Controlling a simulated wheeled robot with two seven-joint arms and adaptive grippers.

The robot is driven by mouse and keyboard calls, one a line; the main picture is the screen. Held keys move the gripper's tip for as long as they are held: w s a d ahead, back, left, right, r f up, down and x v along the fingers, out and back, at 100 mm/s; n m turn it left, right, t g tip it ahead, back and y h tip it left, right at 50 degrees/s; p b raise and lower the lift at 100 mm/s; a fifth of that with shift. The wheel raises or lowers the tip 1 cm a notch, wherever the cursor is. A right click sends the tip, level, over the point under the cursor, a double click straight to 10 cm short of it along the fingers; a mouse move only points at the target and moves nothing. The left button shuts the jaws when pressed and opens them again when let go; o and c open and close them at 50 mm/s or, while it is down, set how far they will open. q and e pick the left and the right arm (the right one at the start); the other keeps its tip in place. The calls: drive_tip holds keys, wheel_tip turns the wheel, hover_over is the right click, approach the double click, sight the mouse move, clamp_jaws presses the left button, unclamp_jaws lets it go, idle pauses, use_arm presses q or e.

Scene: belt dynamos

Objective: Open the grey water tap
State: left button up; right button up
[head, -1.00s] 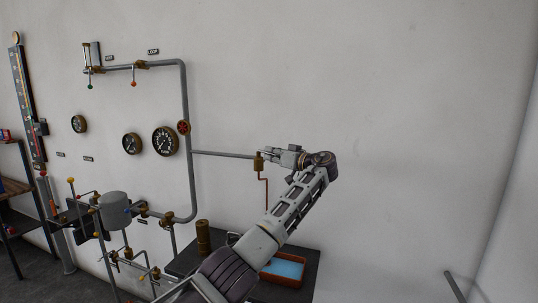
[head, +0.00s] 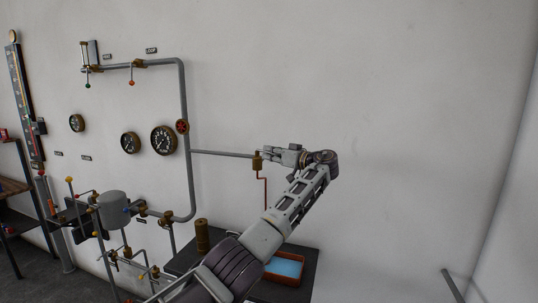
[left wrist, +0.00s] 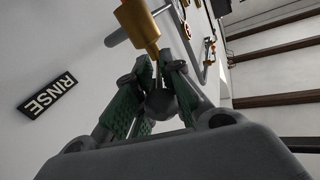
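The grey water tap has a brass body (head: 257,160) at the end of a grey wall pipe, with a copper spout hanging below it. In the left wrist view its brass body (left wrist: 138,24) is at the top, and a thin stem leads to a dark grey ball knob (left wrist: 161,103). My left gripper (head: 272,157) is beside the tap in the head view. In the left wrist view its green-padded fingers (left wrist: 159,72) lie on both sides of the knob and look shut on it. The fingertips are small and partly hidden in the head view. My right gripper is not in view.
A RINSE sign (left wrist: 47,95) is on the wall by the tap. Below stand a dark table with an orange-rimmed tray (head: 284,279) of blue water and a brass cylinder (head: 202,236). Pipes, gauges (head: 164,140) and a red handwheel (head: 182,126) are at left. The wall at right is bare.

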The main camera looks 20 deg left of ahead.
use_arm(q)
drive_tip(key=shift+o, duration=1.1)
drive_tip(key=shift+d+f, duration=0.25)
drive_tip(key=shift+d, duration=0.05)
drive_tip(key=shift+o, duration=0.3)
drive_tip(key=shift+w+d+r, duration=0.15)
drive_tip(key=shift+d, duration=0.1)
drive_tip(key=shift+r, duration=0.1)
drive_tip(key=shift+a, duration=0.15)
drive_tip(key=v, duration=1.2)
drive_tip(key=shift+d, duration=0.2)
drive_tip(key=shift+c, duration=0.2)
